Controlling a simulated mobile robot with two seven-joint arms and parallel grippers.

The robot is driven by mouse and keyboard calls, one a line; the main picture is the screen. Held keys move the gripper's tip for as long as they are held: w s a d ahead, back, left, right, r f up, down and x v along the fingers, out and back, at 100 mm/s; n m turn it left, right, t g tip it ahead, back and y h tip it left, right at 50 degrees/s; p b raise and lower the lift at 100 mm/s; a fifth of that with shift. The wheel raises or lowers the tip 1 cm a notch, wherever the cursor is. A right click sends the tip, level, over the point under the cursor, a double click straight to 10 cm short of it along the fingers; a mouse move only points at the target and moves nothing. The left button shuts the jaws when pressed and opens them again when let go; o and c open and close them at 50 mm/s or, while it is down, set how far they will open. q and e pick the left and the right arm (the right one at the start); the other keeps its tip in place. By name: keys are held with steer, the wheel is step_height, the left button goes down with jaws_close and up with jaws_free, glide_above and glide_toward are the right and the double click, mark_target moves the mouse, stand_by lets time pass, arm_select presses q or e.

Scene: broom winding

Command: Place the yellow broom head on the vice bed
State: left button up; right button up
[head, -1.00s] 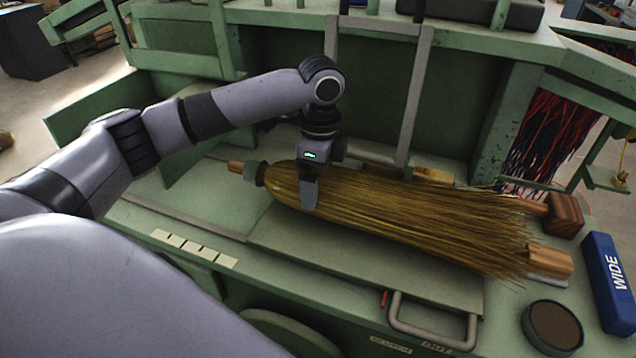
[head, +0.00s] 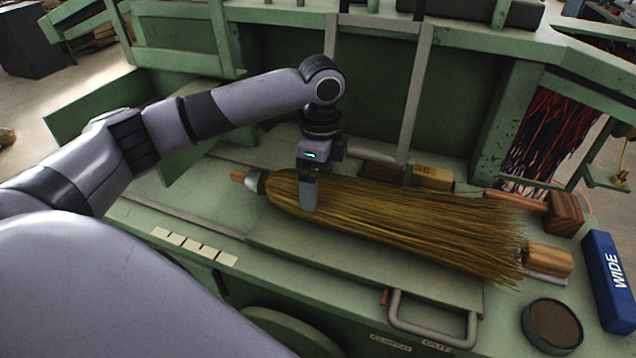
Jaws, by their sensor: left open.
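The yellow broom head (head: 400,220) lies on its side on the green bed (head: 340,262) of the bench, its bristles fanning to the right. Its narrow end, with a metal collar (head: 254,181) and a short wooden stub (head: 237,175), points left. My left gripper (head: 309,208) reaches down over the bound part near the left end. Its near finger shows in front of the bristles and the far finger is hidden. The gripper is open around or just above the broom; I cannot tell whether it touches. My right gripper is out of view.
A blue "WIDE" box (head: 609,280) and a round dark tin (head: 552,324) stand at the right. A metal handle (head: 432,330) is at the front. The bed's left part is clear.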

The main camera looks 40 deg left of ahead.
arm_select(q)
step_height(320, 180, up, 11)
steer(key=shift+d, duration=0.15)
stand_by(0.7)
